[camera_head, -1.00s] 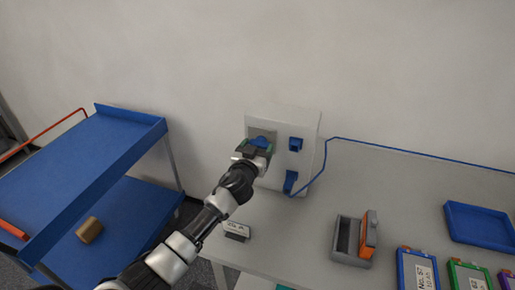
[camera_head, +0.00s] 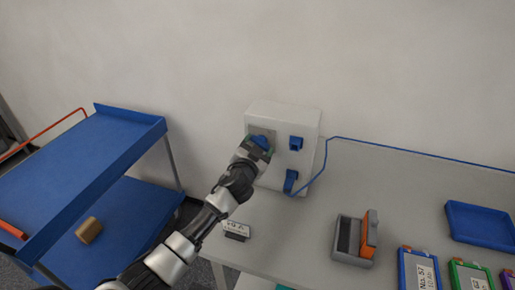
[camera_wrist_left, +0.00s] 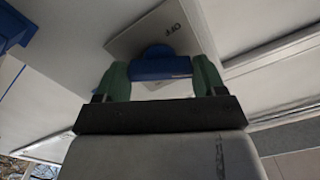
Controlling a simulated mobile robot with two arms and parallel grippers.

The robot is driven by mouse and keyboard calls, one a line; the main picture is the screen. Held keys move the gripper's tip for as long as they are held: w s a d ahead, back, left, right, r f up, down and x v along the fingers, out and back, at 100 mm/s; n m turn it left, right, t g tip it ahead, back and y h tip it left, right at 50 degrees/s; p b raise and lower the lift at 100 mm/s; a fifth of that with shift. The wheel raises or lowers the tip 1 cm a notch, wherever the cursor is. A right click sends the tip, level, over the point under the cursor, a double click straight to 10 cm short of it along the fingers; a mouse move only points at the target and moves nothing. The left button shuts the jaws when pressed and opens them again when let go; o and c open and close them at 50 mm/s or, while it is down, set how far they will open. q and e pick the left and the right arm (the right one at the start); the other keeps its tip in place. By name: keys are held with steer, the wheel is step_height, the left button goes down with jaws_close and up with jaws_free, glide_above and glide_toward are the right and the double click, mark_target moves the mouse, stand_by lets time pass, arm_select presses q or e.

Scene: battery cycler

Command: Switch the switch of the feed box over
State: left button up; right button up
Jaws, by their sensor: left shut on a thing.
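The feed box (camera_head: 275,116) is a white box standing against the wall at the back of the table. Its switch (camera_head: 261,141) is a blue knob on a grey plate on the left of the front face. In the left wrist view the switch (camera_wrist_left: 160,64) sits between the two green fingertips of my left gripper (camera_wrist_left: 162,72), which is shut on it. The plate (camera_wrist_left: 150,32) behind it shows the word OFF, turned in the picture. In the head view my left gripper (camera_head: 255,147) reaches the switch from the lower left and partly covers it. My right gripper is not in view.
A blue socket (camera_head: 296,143) and a blue plug (camera_head: 290,181) with a blue cable are on the box's right side. A grey holder (camera_head: 348,240), a blue tray (camera_head: 480,222) and several labelled cells stand on the table at right. A blue cart (camera_head: 85,160) is at left.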

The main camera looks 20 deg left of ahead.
arm_select(q)
steer(key=m, duration=1.2)
steer(key=shift+m, duration=0.3)
stand_by(0.4)
steer(key=o, duration=0.9)
steer(key=shift+o, duration=0.2)
steer(key=s+b, duration=0.1)
steer(key=s, duration=0.9)
steer(key=shift+s+a, duration=0.2)
steer(key=shift+s, duration=0.2)
